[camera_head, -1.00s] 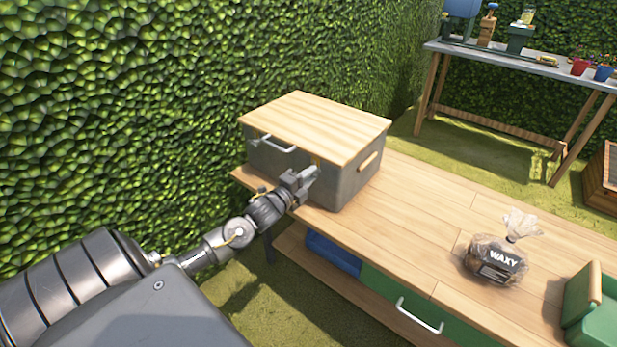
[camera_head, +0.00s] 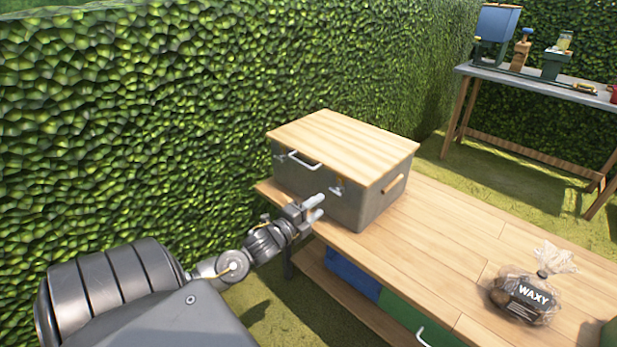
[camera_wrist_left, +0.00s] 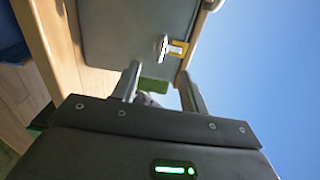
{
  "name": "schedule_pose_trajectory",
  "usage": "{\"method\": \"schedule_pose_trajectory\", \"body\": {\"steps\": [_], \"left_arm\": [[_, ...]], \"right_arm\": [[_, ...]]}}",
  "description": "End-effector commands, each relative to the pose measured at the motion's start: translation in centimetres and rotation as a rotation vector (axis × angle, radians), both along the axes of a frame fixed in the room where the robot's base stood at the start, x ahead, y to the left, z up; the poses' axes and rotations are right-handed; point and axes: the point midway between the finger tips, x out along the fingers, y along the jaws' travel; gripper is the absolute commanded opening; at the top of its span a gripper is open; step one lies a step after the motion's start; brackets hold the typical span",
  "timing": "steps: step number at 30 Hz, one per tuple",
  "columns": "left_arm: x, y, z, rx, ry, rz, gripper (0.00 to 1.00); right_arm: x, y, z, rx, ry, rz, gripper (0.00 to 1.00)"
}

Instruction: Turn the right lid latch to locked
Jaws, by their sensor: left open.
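The grey box (camera_head: 318,194) with a wooden lid (camera_head: 343,139) stands on the wooden bench, its lid down. The right lid latch (camera_head: 337,187) is a small metal piece with a yellowish plate on the front face, near the right end. It also shows in the left wrist view (camera_wrist_left: 166,46). My left gripper (camera_head: 317,207) is open and empty in front of the box, a little below and left of the latch, apart from it. In the left wrist view the fingers (camera_wrist_left: 160,85) point toward the box front. My right gripper is not in view.
A bag labelled WAXY (camera_head: 523,297) sits on the bench (camera_head: 440,235) to the right. A metal handle (camera_head: 304,160) sticks out at the box front, and a wooden handle (camera_head: 393,184) is on its right side. A hedge (camera_head: 180,120) stands close behind.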

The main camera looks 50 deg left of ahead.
Motion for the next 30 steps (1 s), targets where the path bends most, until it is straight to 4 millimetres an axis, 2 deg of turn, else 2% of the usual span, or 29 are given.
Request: {"method": "schedule_pose_trajectory", "body": {"steps": [3, 9, 26, 29, 30], "left_arm": [[-1.8, 0.0, -0.1, 0.0, 0.002, 0.001, 0.44], [-3.2, 0.0, 0.0, 0.0, 0.0, 0.001, 0.44], [-3.2, 0.0, 0.0, 0.0, -0.001, 0.001, 0.44], [-3.2, 0.2, -0.6, -0.013, 0.015, 0.009, 0.44], [-3.3, 0.4, -1.4, -0.031, 0.032, 0.02, 0.44]], "right_arm": [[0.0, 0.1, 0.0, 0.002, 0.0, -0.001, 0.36], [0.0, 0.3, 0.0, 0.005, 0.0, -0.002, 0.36], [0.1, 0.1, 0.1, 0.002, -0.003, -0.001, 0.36], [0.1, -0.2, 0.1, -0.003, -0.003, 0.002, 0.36], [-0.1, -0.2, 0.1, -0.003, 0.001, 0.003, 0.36]]}}
